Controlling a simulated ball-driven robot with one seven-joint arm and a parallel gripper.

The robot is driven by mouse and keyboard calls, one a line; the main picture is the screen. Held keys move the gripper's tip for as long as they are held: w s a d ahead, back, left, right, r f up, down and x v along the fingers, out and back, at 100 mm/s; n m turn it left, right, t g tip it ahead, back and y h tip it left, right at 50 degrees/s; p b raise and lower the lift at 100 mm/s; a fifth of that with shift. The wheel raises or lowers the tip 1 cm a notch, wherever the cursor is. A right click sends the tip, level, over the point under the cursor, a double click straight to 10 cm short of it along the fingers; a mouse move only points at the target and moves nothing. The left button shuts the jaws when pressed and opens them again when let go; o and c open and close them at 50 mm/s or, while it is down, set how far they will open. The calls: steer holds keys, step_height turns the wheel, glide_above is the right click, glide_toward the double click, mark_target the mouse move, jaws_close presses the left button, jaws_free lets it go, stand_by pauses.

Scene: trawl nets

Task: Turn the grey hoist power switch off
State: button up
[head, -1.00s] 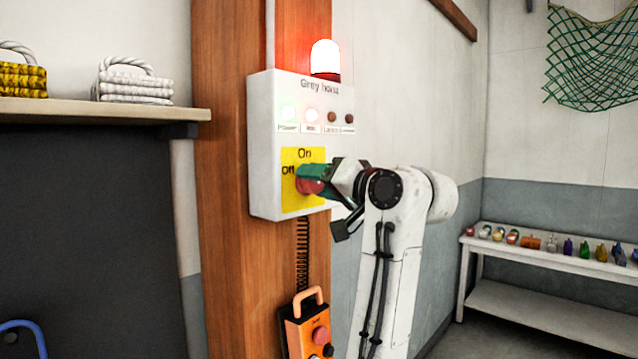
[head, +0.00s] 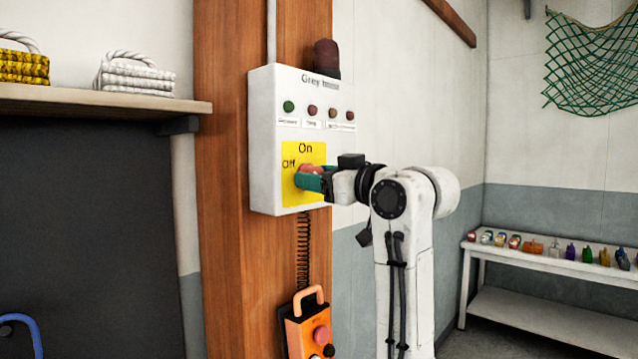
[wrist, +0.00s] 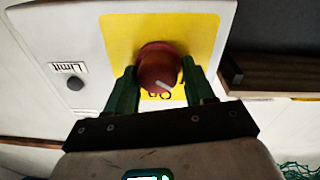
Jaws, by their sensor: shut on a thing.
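The grey hoist control box (head: 270,140) is mounted on a wooden post. Its red rotary switch (head: 312,169) sits on a yellow plate (head: 290,190) marked On at the top and Off at the left. The red beacon (head: 326,58) on top and the panel lamps are dark. My gripper (head: 308,180) is at the front of the knob, with its green fingers shut on it. In the wrist view the red knob (wrist: 158,68) sits between the green fingers of my gripper (wrist: 160,85), and a pale pointer line shows on it. The fingers partly hide the knob in the head view.
An orange pendant control (head: 310,330) hangs below the box on a coiled cord. A shelf (head: 100,112) with folded ropes is at the left. A white bench (head: 540,300) with small coloured items stands at the right, below a green net (head: 590,60).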

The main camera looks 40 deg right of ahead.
steer(key=shift+d+r+n+y+b, duration=0.15)
steer(key=shift+n+b, duration=0.55)
steer(key=shift+n, duration=1.1)
steer(key=shift+a+n+y+b, duration=0.15)
steer(key=shift+n+b, duration=0.5)
steer(key=shift+n, duration=1.15)
steer(key=shift+d+r, duration=0.1)
steer(key=o, duration=0.7)
steer(key=shift+c, duration=0.2)
steer(key=shift+o, duration=1)
steer(key=shift+s+f, duration=0.1)
steer(key=shift+f, duration=0.15)
steer(key=s+b, duration=0.2)
steer(key=s, duration=0.8)
steer(key=shift+s+d+f, duration=0.2)
steer(key=shift+s+f, duration=0.05)
